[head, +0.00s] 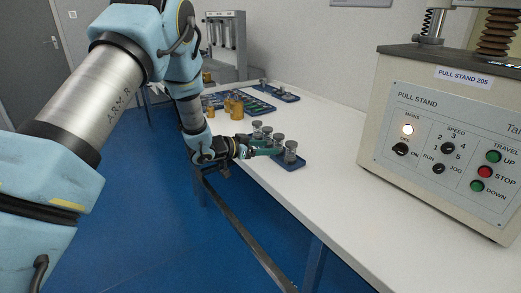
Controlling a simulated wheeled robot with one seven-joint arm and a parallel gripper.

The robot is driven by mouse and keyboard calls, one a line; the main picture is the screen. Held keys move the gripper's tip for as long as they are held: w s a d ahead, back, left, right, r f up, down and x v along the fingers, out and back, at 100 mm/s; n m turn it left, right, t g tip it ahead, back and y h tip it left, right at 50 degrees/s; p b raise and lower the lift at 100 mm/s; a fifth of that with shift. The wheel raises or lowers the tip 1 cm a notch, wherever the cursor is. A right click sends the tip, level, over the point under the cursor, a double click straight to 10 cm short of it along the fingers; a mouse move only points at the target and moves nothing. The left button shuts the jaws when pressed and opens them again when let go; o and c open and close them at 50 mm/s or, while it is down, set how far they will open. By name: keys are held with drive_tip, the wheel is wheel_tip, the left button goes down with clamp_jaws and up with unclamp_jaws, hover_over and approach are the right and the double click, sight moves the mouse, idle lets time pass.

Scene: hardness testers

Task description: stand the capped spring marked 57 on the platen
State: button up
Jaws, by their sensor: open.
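Several capped springs stand upright in a row on a blue tray (292,162) near the front edge of the white table. The nearest capped spring (290,151) is at the tray's right end. Others, such as this capped spring (257,128), stand further back. No markings are legible, so I cannot tell which one is 57. My gripper (268,151) is open and low at the tray's left side, its fingers pointing right, close to the springs. I cannot tell whether a spring lies between the fingers. I cannot make out a platen.
A beige pull stand (440,130) with knobs and buttons fills the right side. Brass-coloured weights (234,105) and more blue trays (285,95) lie further back. A grey apparatus (226,45) stands at the far end. The white table (335,190) is clear between tray and pull stand.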

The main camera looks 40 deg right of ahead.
sight(277, 136)
drive_tip(key=shift+b+x, duration=0.7)
drive_tip(key=shift+x, duration=1.85)
drive_tip(key=shift+c, duration=0.2)
clamp_jaws()
drive_tip(key=shift+a+f, duration=0.1)
drive_tip(key=shift+f, duration=0.05)
drive_tip(key=shift+r+p, duration=2.35)
drive_tip(key=shift+r, duration=1.3)
